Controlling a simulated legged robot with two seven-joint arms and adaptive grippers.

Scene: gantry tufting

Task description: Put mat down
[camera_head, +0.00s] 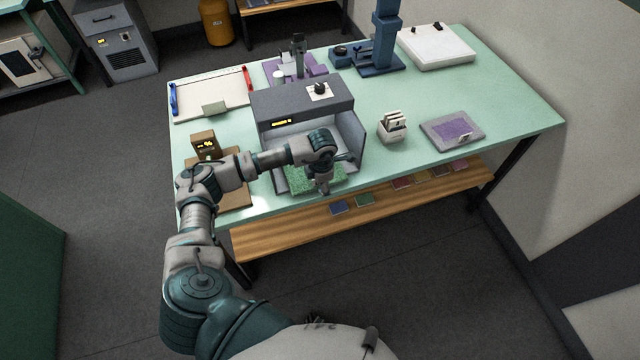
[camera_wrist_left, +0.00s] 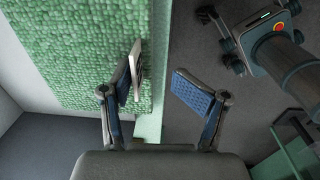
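A green tufted mat (camera_head: 300,181) lies in the open front of a grey booth (camera_head: 300,98) on the table. In the left wrist view the mat (camera_wrist_left: 85,50) fills the upper left, with a small white tab (camera_wrist_left: 136,68) at its edge. My left gripper (camera_head: 324,188) is at the mat's front edge. In the wrist view its blue-padded fingers (camera_wrist_left: 160,90) stand apart. The left finger is beside the tab and overlaps the mat in the picture; whether it touches is unclear. The right finger is over the floor beyond the edge. My right gripper is not in view.
The pale green table (camera_head: 500,85) also holds a grey mat with a purple patch (camera_head: 453,130), a small white holder (camera_head: 392,130), a blue stand (camera_head: 380,65) and a white board (camera_head: 436,46). A wooden shelf (camera_head: 290,232) with several small swatches runs below the table.

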